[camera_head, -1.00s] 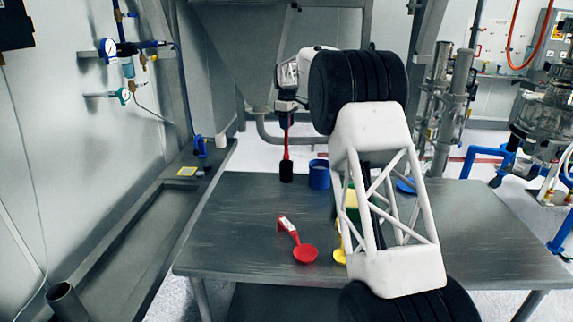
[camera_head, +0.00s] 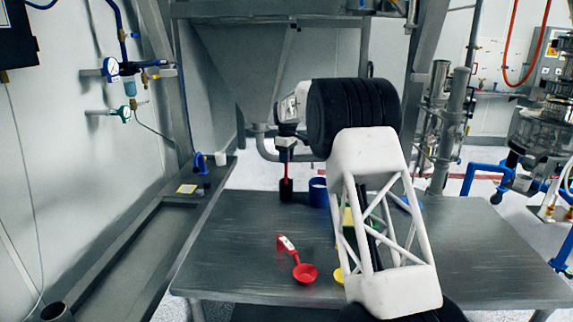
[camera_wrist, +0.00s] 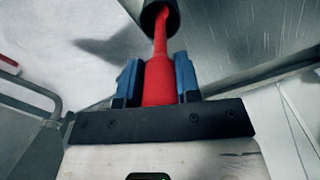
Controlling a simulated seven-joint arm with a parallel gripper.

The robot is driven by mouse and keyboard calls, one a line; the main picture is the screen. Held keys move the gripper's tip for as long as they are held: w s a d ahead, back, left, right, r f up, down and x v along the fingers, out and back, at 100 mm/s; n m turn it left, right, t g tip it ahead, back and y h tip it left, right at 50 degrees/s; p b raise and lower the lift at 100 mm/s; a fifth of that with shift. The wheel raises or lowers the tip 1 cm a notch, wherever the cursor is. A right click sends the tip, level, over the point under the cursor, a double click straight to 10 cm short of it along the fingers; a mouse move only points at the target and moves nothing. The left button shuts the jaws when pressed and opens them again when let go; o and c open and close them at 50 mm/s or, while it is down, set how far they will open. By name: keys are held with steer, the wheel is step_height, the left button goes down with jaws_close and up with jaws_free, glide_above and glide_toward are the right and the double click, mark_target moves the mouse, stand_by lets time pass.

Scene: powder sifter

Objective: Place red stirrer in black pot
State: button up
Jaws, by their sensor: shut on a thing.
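My gripper (camera_head: 286,155) is shut on the red stirrer (camera_head: 287,172) and holds it upright at the back left of the table. The stirrer also shows in the wrist view (camera_wrist: 160,82), its thick handle clamped between the two blue fingers. The black pot (camera_head: 286,191) stands on the table directly below my gripper. In the wrist view, the stirrer's thin far end passes into the mouth of the black pot (camera_wrist: 160,14). That end is hidden inside, so I cannot tell how deep it reaches or whether it touches the bottom.
A blue pot (camera_head: 318,193) stands just right of the black pot. A red scoop (camera_head: 305,273) lies near the table's front, with a yellow scoop (camera_head: 339,275) partly behind my arm. A green and yellow item (camera_head: 347,222) is partly hidden. The table's left part (camera_head: 225,240) is clear.

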steer(key=shift+f, duration=1.45)
steer(key=o, duration=0.9)
steer(key=shift+f, duration=0.1)
steer(key=shift+o, duration=0.2)
step_height(320, 180, up, 12)
